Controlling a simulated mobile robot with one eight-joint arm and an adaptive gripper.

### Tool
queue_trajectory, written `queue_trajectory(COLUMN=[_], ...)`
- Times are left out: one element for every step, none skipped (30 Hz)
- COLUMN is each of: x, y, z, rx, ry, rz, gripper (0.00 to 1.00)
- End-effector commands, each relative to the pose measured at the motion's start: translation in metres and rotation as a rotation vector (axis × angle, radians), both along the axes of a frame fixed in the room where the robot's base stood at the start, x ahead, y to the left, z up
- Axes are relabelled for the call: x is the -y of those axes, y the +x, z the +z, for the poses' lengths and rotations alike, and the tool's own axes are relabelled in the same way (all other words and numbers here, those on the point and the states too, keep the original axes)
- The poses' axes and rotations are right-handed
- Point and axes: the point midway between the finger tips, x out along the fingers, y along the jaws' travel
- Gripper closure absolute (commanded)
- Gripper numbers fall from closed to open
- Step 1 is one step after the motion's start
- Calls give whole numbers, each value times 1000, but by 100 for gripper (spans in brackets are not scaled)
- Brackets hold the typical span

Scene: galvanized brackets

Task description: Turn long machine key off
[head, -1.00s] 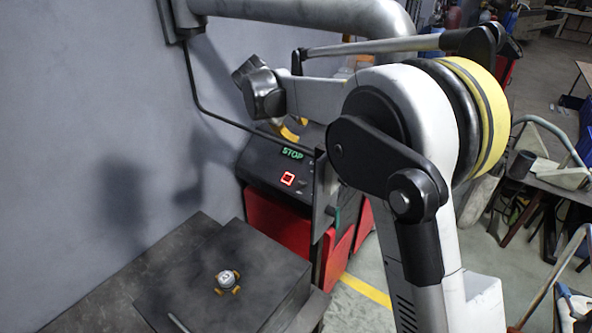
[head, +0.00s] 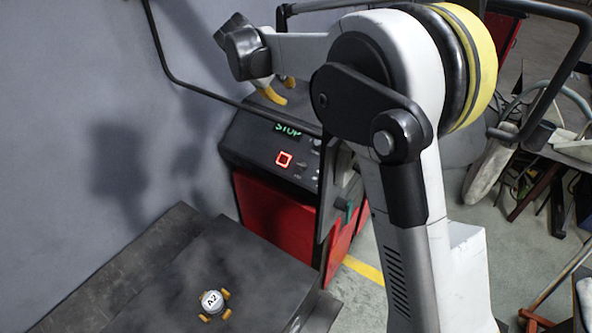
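The machine's black control panel (head: 250,141) stands against the wall on a red cabinet, left of my arm. It bears a green "STOP" display (head: 287,128), a lit red square button (head: 283,159) and a small dark switch-like part (head: 302,165), possibly the key. It is too small to tell its shape or which way it is turned. My gripper (head: 279,88) shows yellow fingers above the panel's back part, apart from the button. The fingers look spread, with nothing seen between them; my wrist partly hides them.
A dark table (head: 180,275) at front left holds a round white piece marked A2 (head: 211,301) with orange feet. A dark bar crosses in front of the wall near the panel. Cluttered benches stand at the right.

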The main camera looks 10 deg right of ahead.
Motion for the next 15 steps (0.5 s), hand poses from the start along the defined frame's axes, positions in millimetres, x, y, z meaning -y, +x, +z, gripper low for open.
queue_trajectory(x=[0,0,0,0,0,0,0,0,0,0,0,0,0,0,0], y=[0,0,0,0,0,0,1,1,1,1,1,1,1,1,1], z=[-24,-33,-45,-56,-68,-85,-97,-110,-127,-139,-151,-166,-177,-188,-201], rx=[0,0,0,0,0,0,0,0,0,0,0,0,0,0,0], ry=[0,0,0,0,0,0,0,0,0,0,0,0,0,0,0], rz=[0,0,0,0,0,0,0,0,0,0,0,0,0,0,0], gripper=[69,69,69,69,69,69,69,69,69,69,69,69,69,69,69])
